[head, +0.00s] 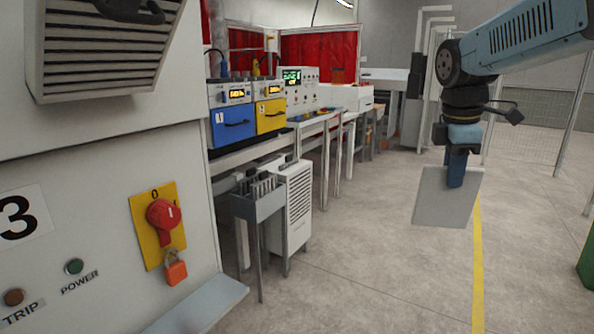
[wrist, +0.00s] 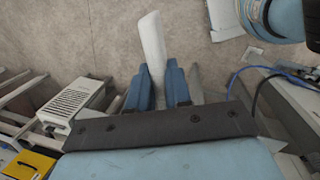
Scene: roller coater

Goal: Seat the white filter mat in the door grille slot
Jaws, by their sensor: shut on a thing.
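My gripper (head: 457,172) is at the right of the head view, pointing down and shut on the white filter mat (head: 440,203). The mat looks like a thin, flat, pale panel and hangs in the air over the floor. In the wrist view my gripper (wrist: 158,88) has its two blue fingers on either side of the mat (wrist: 152,45), seen nearly edge-on. A louvred grille (head: 100,50) is on the grey cabinet at the upper left of the head view, well apart from the mat. Its top is cut off by the frame, and I cannot make out the slot.
The cabinet has a red rotary switch (head: 163,216) with an orange padlock (head: 175,268). Benches with a blue box (head: 232,124) and a yellow box (head: 270,115) stand behind it, near a white louvred unit (head: 298,205). The floor (head: 380,270) between cabinet and mat is clear.

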